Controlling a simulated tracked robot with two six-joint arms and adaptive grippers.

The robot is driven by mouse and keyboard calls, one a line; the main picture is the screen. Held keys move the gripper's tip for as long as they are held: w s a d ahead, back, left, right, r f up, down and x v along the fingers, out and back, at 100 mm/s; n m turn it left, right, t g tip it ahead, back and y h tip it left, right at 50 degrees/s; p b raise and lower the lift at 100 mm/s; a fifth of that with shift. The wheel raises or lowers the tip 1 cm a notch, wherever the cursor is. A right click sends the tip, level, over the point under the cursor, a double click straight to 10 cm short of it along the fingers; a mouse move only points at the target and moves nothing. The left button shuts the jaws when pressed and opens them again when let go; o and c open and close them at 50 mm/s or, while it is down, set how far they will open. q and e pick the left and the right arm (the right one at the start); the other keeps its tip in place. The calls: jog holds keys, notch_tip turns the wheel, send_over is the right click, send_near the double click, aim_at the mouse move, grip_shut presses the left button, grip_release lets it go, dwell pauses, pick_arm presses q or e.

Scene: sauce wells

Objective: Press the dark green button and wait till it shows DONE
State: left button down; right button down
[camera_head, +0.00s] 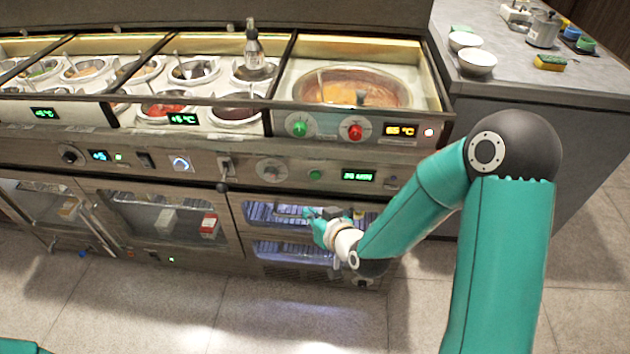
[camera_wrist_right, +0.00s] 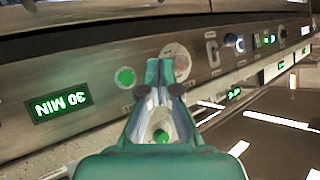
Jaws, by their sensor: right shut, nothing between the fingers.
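A round green button (camera_head: 314,175) sits on the counter's lower front panel, left of a small green-lit display (camera_head: 358,176) whose text is too small to read there. In the right wrist view the button (camera_wrist_right: 125,77) is left of the fingertips, and the display (camera_wrist_right: 58,103) reads "30 MIN" upside down. My right gripper (camera_head: 312,213) is shut and empty, just below the button in the head view, before the lower glass door. It also fills the wrist view's middle (camera_wrist_right: 164,88), apart from the button in the picture. My left gripper is out of frame.
A brighter green knob (camera_head: 299,129) and a red knob (camera_head: 355,132) sit higher, under the pot well (camera_head: 350,88). A grey knob (camera_head: 272,170) is left of the button. A side counter (camera_head: 510,75) with bowls stands at right. The floor in front is clear.

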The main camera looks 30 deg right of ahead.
aim_at(315, 176)
jog(key=shift+w+d+p, duration=0.25)
jog(key=shift+w+d, duration=0.6)
jog(key=shift+w, duration=0.35)
jog(key=shift+w+d+p, duration=0.3)
jog(key=shift+w+d, duration=0.5)
jog(key=shift+w, duration=0.4)
jog(key=shift+w+d+p, duration=0.25)
jog(key=shift+w+d, duration=0.6)
jog(key=shift+w, duration=0.35)
jog(key=shift+w, duration=0.1)
jog(key=shift+w+d+b, duration=0.2)
jog(key=shift+w+b, duration=0.05)
jog(key=shift+b, duration=0.05)
